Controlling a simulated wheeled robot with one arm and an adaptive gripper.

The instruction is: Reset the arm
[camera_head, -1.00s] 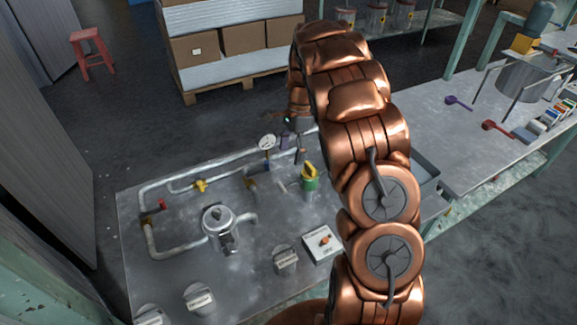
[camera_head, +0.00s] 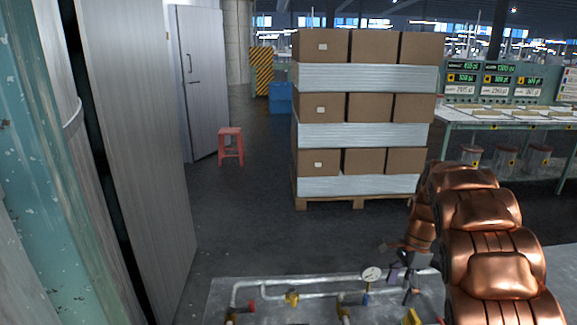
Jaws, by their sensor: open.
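My copper-coloured arm rises at the lower right and bends over toward the bench. My gripper (camera_head: 410,287) hangs small and dark at its end, beside the pipework. It is open, and I see nothing held in it. The arm covers part of the bench behind it. The metal bench top (camera_head: 222,297) shows only its far part along the bottom edge. On it are pipes, a round white gauge (camera_head: 372,274), a yellow valve (camera_head: 292,299) and a red valve handle (camera_head: 252,307).
A pallet stack of cardboard boxes (camera_head: 320,107) stands behind the bench. A red stool (camera_head: 231,146) is left of it, near a grey cabinet (camera_head: 203,85). A long table with displays (camera_head: 493,80) is at the back right. The floor between is clear.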

